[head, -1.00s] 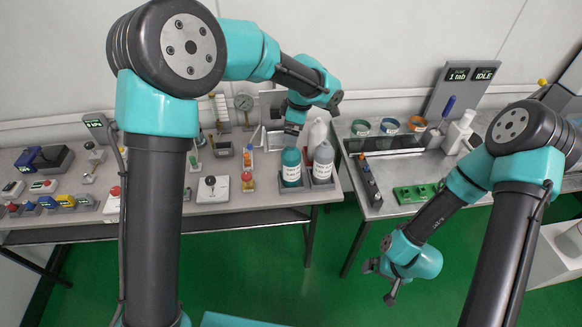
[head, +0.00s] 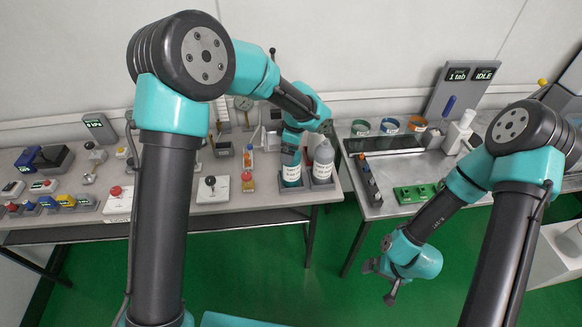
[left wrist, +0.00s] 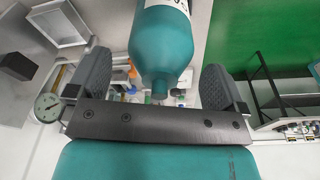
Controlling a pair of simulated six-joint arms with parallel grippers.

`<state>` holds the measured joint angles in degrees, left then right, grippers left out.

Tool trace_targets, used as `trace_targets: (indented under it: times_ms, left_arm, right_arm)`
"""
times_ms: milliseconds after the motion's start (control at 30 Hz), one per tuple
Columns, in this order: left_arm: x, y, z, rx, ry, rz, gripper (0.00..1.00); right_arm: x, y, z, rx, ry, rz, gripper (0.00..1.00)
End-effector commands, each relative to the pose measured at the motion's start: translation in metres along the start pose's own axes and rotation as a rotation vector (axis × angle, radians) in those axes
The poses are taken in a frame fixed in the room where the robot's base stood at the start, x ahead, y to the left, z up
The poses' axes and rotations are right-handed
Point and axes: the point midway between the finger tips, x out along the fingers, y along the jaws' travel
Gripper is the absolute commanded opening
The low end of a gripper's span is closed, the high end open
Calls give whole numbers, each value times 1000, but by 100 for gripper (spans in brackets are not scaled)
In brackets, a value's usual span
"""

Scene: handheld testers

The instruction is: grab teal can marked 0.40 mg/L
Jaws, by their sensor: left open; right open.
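The teal can (head: 291,174) with a white label stands in a grey tray at the front right of the left table; its label is too small to read. In the left wrist view the teal can (left wrist: 160,45) shows upside down between my two open fingers, with a gap on each side. My left gripper (head: 290,156) is at the can's upper part, and hides its top in the head view. My right gripper (head: 378,283) is open and empty over the green floor, right of the left table.
A grey bottle (head: 323,162) with a white label stands close to the right of the teal can. A small red-and-yellow part (head: 248,181) and a joystick box (head: 211,187) lie to its left.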

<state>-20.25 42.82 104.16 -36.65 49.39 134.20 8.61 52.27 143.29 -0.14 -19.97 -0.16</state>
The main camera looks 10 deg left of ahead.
Motion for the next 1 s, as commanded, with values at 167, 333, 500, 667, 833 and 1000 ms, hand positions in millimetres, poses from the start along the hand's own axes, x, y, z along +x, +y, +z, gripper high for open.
trace_targets:
  times_ms: [167, 333, 500, 667, 833, 1000]
  left_arm:
    - [10, 0, 0, 1, -1, 1, 98]
    - [10, 0, 0, 0, -1, 1, 98]
    - [10, 0, 0, 0, -1, 1, 98]
    - [10, 0, 0, 0, -1, 1, 91]
    - [10, 0, 0, 0, -1, 1, 75]
    - [9, 0, 0, 0, -1, 1, 59]
  right_arm:
    - [0, 0, 0, 0, 0, 0, 100]
    - [0, 0, 0, 0, 0, 0, 100]
    - [0, 0, 0, 0, 0, 0, 100]
    - [0, 0, 0, 0, 0, 0, 100]
    - [0, 0, 0, 0, 0, 0, 100]
    - [0, 0, 0, 0, 0, 0, 100]
